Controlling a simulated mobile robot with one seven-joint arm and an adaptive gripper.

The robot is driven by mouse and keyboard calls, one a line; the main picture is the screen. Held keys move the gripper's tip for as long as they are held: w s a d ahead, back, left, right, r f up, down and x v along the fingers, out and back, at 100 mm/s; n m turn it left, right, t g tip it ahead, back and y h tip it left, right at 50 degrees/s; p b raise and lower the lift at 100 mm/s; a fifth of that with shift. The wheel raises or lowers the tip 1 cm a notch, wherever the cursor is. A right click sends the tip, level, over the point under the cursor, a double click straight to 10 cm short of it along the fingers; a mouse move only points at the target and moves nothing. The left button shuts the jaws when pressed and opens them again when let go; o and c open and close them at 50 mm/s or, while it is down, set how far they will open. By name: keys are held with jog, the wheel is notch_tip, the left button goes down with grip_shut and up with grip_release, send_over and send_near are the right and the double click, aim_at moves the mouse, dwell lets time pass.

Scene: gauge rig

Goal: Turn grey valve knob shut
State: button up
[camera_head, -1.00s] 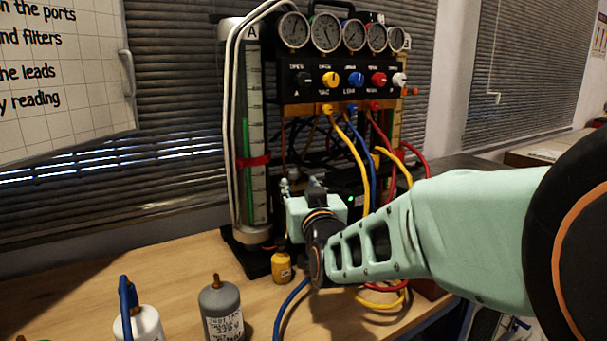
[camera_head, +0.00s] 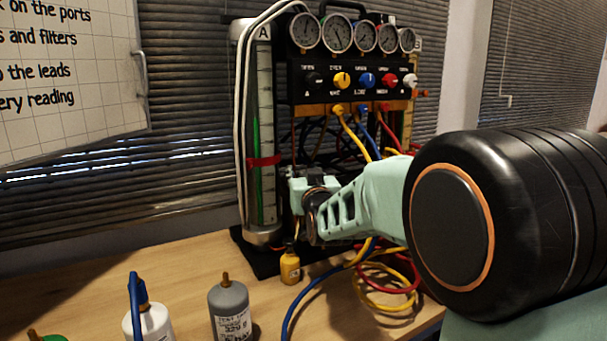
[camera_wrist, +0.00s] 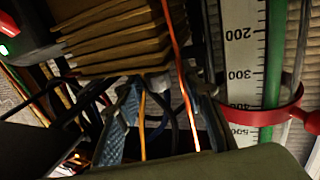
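A pale grey knob (camera_head: 410,80) sits at the right end of the rig's front panel, after black, yellow, blue and red knobs. My gripper (camera_head: 296,184) is well below the panel, right beside the tall tube marked A; its fingertips are hard to make out there. In the wrist view my gripper (camera_wrist: 160,95) has its two blue-grey fingers apart, with thin yellow and orange lines showing between or behind them. A small pale grey rounded piece (camera_wrist: 156,82) shows beyond the fingertips. I cannot tell whether it is a valve knob or whether a finger touches it.
The graduated tube (camera_wrist: 242,60) with its red clamp (camera_wrist: 262,115) is close on the right in the wrist view. A brown layered block (camera_wrist: 115,35) is above. Hoses (camera_head: 385,290) loop below my arm. A small yellow bottle (camera_head: 290,267) and grey cylinder (camera_head: 229,308) stand on the table.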

jog(key=shift+c, duration=0.3)
grip_shut()
jog(key=shift+a+r+m+t+h, duration=0.15)
jog(key=shift+m+t+h, duration=0.2)
jog(key=shift+h, duration=0.25)
jog(key=shift+m+h, duration=0.45)
jog(key=shift+h, duration=0.25)
jog(key=shift+o, duration=0.3)
grip_release()
